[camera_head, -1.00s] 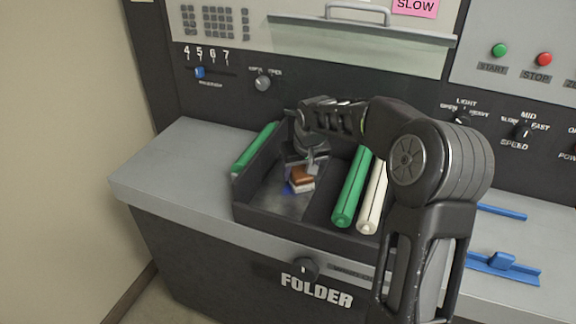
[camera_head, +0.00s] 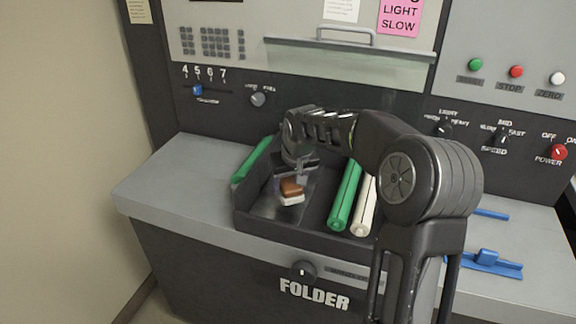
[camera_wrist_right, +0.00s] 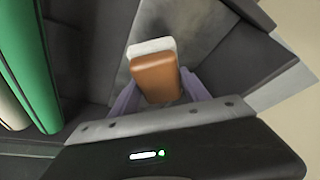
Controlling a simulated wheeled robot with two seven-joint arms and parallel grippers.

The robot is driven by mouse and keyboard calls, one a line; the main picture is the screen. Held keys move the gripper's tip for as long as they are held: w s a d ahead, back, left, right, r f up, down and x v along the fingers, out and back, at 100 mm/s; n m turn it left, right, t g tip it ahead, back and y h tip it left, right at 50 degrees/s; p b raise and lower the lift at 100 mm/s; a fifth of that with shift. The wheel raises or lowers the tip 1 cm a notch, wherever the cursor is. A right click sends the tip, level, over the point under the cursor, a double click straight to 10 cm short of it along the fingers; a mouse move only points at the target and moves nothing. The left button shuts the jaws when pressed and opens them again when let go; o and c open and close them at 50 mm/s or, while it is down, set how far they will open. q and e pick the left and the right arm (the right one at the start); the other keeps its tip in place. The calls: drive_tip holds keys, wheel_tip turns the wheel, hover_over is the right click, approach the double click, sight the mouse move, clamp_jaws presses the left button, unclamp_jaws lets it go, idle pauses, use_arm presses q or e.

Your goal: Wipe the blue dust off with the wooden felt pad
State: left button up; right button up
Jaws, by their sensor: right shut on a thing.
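The wooden felt pad (camera_head: 291,188), a brown block with a white felt underside, is in the dark tray (camera_head: 262,207) on the folder. My right gripper (camera_head: 298,172) is over it and shut on it. In the right wrist view the pad (camera_wrist_right: 156,76) sits between the two purplish fingers, with its white felt edge at the far side. The felt is at or close to the grey tray floor; I cannot tell whether it touches. No blue dust shows clearly now; the pad and gripper hide part of the floor. My left gripper is not in view.
A green roller (camera_head: 251,160) lies along the tray's left side. Another green roller (camera_head: 344,196) and a cream roller (camera_head: 365,206) lie at its right. The control panel rises behind. The grey top (camera_head: 165,180) left of the tray is clear.

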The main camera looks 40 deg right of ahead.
drive_tip(key=shift+r+p, duration=1.25)
drive_tip(key=shift+r, duration=1)
